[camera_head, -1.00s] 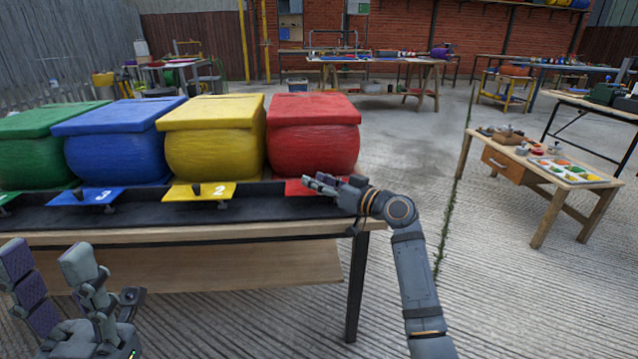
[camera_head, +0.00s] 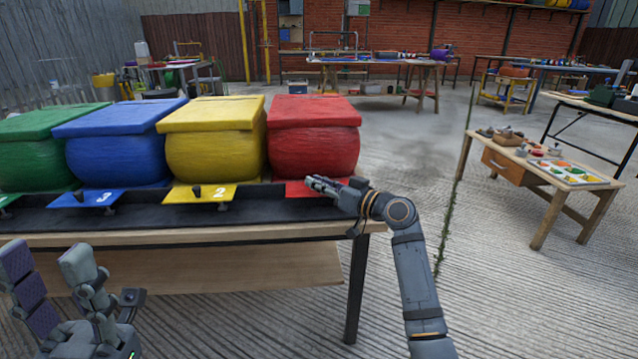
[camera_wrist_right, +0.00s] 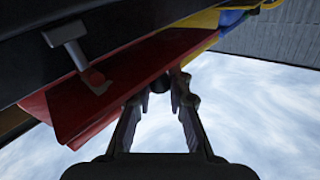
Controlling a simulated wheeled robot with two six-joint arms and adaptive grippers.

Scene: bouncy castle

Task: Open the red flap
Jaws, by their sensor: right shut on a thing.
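The red flap (camera_head: 298,188) lies at the foot of the red bin (camera_head: 315,145), at the right end of the row. It looks about level with the other flaps. My right gripper (camera_head: 318,185) is at its front edge and covers part of it. In the right wrist view the red flap (camera_wrist_right: 110,82) shows large. There my right gripper (camera_wrist_right: 160,84) has its fingertips together on a small dark knob (camera_wrist_right: 160,83) by the flap's edge. My left gripper (camera_head: 48,264) is open and empty at the lower left, away from the bins.
Yellow (camera_head: 212,140), blue (camera_head: 118,150) and green (camera_head: 38,155) bins with numbered flaps stand left of the red one on a wooden table (camera_head: 200,236). A side table (camera_head: 545,170) stands at the right.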

